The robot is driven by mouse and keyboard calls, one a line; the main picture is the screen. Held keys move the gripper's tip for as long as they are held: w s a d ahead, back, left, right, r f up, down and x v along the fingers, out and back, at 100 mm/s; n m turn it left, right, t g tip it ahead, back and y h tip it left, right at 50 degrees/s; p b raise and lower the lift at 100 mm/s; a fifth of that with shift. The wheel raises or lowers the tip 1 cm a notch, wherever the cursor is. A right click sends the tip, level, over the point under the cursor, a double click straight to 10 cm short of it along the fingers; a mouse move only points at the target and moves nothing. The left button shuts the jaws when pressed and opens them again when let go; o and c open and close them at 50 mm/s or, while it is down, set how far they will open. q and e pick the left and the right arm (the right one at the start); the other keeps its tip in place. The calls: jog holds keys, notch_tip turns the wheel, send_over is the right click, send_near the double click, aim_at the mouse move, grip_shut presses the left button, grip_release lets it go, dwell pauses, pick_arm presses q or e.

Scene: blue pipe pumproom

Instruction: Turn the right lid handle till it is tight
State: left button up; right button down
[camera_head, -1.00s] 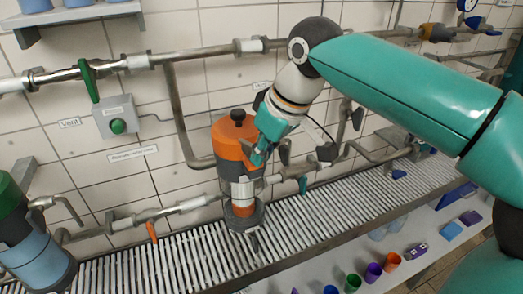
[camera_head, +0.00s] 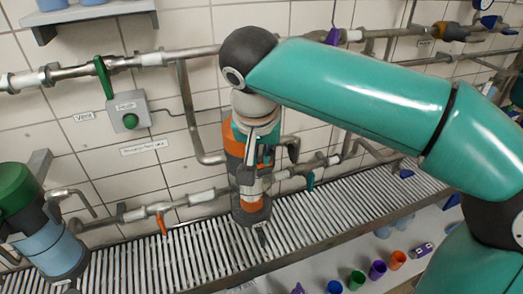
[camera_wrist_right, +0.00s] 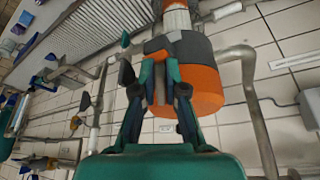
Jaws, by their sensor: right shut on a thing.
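My right gripper (camera_head: 257,165) points down in front of the orange lid. The right wrist view shows the orange lid (camera_wrist_right: 198,92), a grey band (camera_wrist_right: 192,48) and a short dark lid handle (camera_wrist_right: 158,44) at the band's side. My right gripper (camera_wrist_right: 166,78) is shut on this handle there, and its fingers hide part of it. My left gripper is not in view.
Pipes run along the tiled wall behind, with a green lever (camera_head: 103,77) and a button box (camera_head: 128,115). A green-topped blue vessel (camera_head: 50,245) stands at the left. Several coloured cups, one orange (camera_head: 398,259), stand below the grating (camera_head: 320,215) at the right.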

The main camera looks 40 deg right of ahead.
jog(key=shift+w+a+m+g+h+p, duration=0.2)
jog(key=shift+w+m+g+p, duration=0.4)
jog(key=shift+m, duration=1.5)
jog(key=shift+w+a+m+g+h+p, duration=0.25)
jog(key=shift+m+g+p, duration=0.55)
jog(key=shift+m, duration=1.3)
jog(key=shift+w+a+m+g+h+p, duration=0.15)
jog(key=shift+w+m+g+p, duration=0.5)
jog(key=shift+m, duration=1.45)
jog(key=shift+s+d, duration=0.1)
jog(key=shift+s, duration=0.05)
jog(key=c, duration=1.3)
grip_release()
jog(key=shift+o, duration=0.4)
jog(key=shift+r, duration=0.2)
